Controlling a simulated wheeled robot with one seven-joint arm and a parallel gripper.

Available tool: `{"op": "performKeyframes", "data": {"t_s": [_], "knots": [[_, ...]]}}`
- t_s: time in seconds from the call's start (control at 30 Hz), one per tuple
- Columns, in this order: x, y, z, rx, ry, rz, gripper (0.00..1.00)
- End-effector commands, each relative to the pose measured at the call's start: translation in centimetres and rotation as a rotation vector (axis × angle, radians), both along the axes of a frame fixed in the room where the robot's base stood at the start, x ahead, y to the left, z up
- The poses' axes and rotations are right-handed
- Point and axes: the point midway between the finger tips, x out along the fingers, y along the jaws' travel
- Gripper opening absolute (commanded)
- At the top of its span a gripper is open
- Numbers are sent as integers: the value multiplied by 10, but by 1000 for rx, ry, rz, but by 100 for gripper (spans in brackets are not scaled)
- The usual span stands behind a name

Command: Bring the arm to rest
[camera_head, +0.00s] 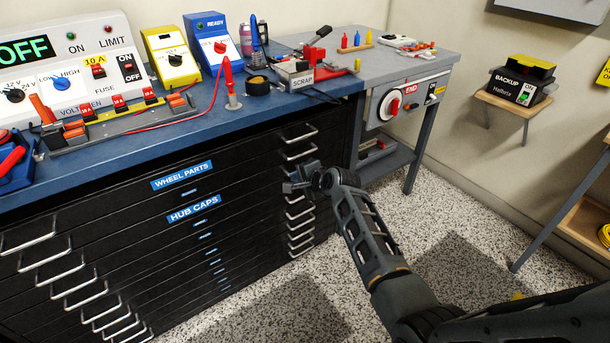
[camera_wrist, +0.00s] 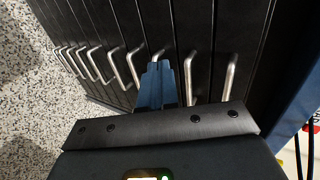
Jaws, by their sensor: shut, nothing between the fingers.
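My gripper (camera_head: 296,186) is at the end of my arm, in front of the right end of the black drawer cabinet (camera_head: 130,255) in the head view. In the wrist view my gripper's fingers (camera_wrist: 159,68) are together with nothing between them. They point toward the drawer fronts and their silver handles (camera_wrist: 229,75). I cannot tell whether the fingertips touch a handle. My arm reaches in from the lower right of the head view, bent at a joint.
The blue workbench top (camera_head: 200,117) carries a power supply (camera_head: 70,70), yellow and blue boxes and a scrap press (camera_head: 300,72). A grey side table (camera_head: 432,62) stands to the right. A wall shelf (camera_head: 512,104) holds a backup unit (camera_head: 515,88). Speckled floor (camera_head: 450,230) lies open below.

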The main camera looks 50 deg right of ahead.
Motion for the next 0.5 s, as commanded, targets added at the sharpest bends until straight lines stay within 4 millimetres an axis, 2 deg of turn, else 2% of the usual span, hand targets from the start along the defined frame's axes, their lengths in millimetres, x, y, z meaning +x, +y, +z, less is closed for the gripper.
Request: {"op": "performKeyframes", "data": {"t_s": [0.03,0.2,0.5], "knots": [[-8,2,6,-2,1,0,0],[-26,7,16,0,0,0,0],[-34,9,21,0,0,0,0]]}}
